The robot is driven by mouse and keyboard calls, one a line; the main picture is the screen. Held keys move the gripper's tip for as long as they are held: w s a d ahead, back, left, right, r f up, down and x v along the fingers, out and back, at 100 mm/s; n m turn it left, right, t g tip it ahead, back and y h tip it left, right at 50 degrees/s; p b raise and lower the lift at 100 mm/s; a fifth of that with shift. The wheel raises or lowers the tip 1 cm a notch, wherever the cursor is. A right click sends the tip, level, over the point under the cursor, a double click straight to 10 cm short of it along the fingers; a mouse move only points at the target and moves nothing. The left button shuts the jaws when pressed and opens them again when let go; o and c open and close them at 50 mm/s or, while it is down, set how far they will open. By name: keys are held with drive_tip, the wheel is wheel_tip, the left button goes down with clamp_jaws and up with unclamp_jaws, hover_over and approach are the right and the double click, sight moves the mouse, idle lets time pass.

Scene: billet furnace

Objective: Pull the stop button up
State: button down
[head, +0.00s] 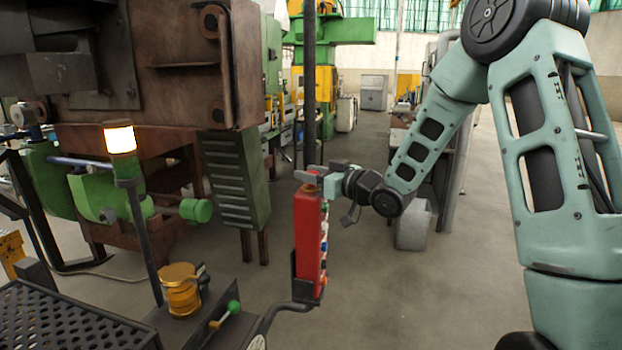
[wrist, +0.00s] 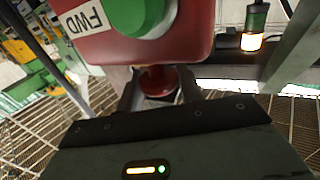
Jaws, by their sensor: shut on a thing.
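The red control box (head: 309,235) stands upright on a bracket near the middle of the head view. My gripper (head: 309,178) reaches in from the right at the top end of the box. In the wrist view the red stop button (wrist: 158,80) sits between the two fingers of my gripper (wrist: 159,96), at the end of the box nearest the camera. The fingers are shut on it. A green button (wrist: 140,12) and a label reading FWD (wrist: 83,14) show on the box face. In the head view the fingers mostly hide the stop button.
A lit signal lamp (head: 120,141) on a pole and a yellow cylindrical part (head: 179,289) stand left of the box. A small green-knobbed lever (head: 226,315) is at the lower front. A rusty furnace (head: 150,75) fills the upper left. Open floor lies right of the box.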

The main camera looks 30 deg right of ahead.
drive_tip(key=shift+r, duration=0.25)
drive_tip(key=c, duration=0.9)
unclamp_jaws()
drive_tip(key=shift+s, duration=0.1)
drive_tip(key=shift+s+d+f, duration=0.1)
drive_tip(key=shift+s+d, duration=0.05)
drive_tip(key=shift+s, duration=0.05)
drive_tip(key=b+v, duration=0.5)
drive_tip(key=v, duration=1.1)
drive_tip(key=shift+s+d, duration=0.1)
drive_tip(key=shift+s, duration=0.3)
